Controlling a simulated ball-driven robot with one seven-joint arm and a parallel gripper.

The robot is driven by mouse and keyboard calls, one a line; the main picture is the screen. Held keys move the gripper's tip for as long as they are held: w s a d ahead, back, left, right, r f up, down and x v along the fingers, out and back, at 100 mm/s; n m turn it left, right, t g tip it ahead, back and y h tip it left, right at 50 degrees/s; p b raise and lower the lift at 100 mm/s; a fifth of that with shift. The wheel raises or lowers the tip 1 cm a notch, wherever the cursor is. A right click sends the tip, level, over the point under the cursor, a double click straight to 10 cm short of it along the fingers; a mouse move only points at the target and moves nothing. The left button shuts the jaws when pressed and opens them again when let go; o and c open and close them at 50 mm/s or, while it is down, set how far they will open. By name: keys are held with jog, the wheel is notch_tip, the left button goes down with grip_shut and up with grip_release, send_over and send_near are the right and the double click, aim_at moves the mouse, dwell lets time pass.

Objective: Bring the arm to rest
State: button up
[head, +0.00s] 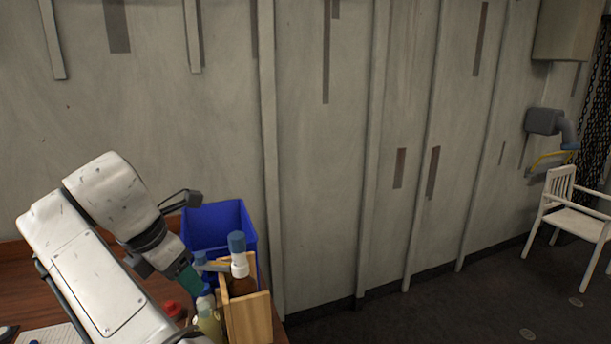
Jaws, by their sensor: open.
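My arm comes in from the lower left over a wooden table (65,298). My gripper (198,278) points down and to the right, low among the bottles at the table's right end. It is open, but its fingertips are partly lost among the bottles, and I cannot tell whether it touches any. A bottle with pale yellow contents (209,325) stands just below it. A wooden caddy (249,318) to its right holds a brown bottle with a blue and white cap (238,260).
A blue bin (220,219) stands right behind the gripper and caddy. A small red object (174,309) and a paper sheet (60,335) lie on the table. The grey panelled wall (320,170) is close behind. A white chair (570,215) stands far right, with open floor before it.

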jog(key=s+d+f+m+g+y, duration=0.1)
jog(key=d+f+m, duration=0.25)
jog(key=f, duration=0.45)
jog(key=s+d+f+m, duration=0.1)
jog(key=d+f+m, duration=0.1)
jog(key=d+f, duration=0.45)
jog(key=s+d+f+m+g+y, duration=0.1)
jog(key=s+d+f+m, duration=0.3)
jog(key=d+f, duration=0.3)
jog(key=s+d+f+m, duration=0.3)
jog(key=d+f+m, duration=0.1)
jog(key=d+f, duration=0.35)
jog(key=s+d+f+m, duration=0.3)
jog(key=s+d+m, duration=0.2)
jog(key=s+d, duration=0.2)
jog(key=s+d+f+m, duration=0.3)
jog(key=s+d+m, duration=0.1)
jog(key=s+d, duration=0.4)
jog(key=s+d+r+m, duration=0.2)
jog(key=s+d+m, duration=0.5)
jog(key=s, duration=0.7)
jog(key=d, duration=0.2)
jog(key=shift+d+r+g, duration=0.25)
jog(key=shift+d+g, duration=0.05)
